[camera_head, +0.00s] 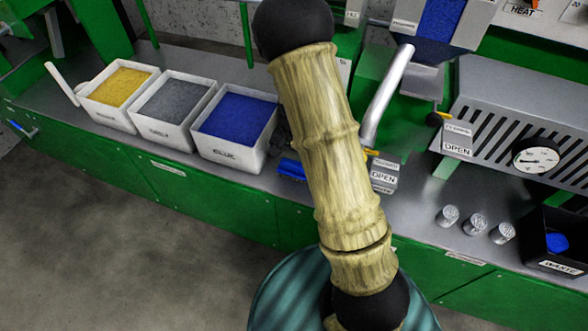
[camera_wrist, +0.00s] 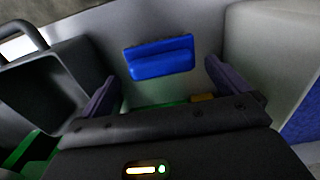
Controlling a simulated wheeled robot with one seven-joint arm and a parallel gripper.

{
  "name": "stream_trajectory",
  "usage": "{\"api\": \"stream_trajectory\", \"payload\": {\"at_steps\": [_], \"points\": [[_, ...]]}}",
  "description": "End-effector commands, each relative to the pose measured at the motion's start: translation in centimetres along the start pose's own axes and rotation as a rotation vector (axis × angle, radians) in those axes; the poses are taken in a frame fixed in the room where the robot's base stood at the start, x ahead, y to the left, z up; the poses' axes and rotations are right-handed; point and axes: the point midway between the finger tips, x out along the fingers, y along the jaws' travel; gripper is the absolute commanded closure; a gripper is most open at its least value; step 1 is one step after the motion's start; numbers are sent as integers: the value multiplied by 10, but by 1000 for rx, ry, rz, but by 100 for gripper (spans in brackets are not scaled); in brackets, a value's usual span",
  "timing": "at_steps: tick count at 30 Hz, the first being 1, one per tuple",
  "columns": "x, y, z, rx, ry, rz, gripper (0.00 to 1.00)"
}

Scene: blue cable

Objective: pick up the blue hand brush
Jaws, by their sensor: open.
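The blue hand brush (camera_wrist: 160,58) lies on the grey bench top in the wrist view, just beyond and between my two fingers. My gripper (camera_wrist: 162,86) is open, with one dark finger on each side and nothing between them. In the head view the brush (camera_head: 291,170) shows as a small blue piece beside the bin of blue pellets, partly hidden behind my arm.
White bins of yellow (camera_head: 120,82), grey (camera_head: 172,101) and blue pellets (camera_head: 236,117) stand left of the brush. Right are an OPEN sign (camera_head: 384,178), several metal cups (camera_head: 474,224) and a black waste box (camera_head: 558,238). A dark handled container (camera_wrist: 62,75) stands left in the wrist view.

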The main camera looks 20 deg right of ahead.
Motion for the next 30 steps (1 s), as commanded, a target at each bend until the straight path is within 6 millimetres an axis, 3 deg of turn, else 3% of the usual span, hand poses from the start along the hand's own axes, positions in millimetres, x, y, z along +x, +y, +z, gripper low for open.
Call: {"api": "stream_trajectory", "payload": {"at_steps": [5, 14, 30], "points": [[10, 0, 1, 1, -2, 2, 0], [50, -1, 2, 0, -1, 1, 0], [52, 1, 0, 4, 0, 0, 0]]}}
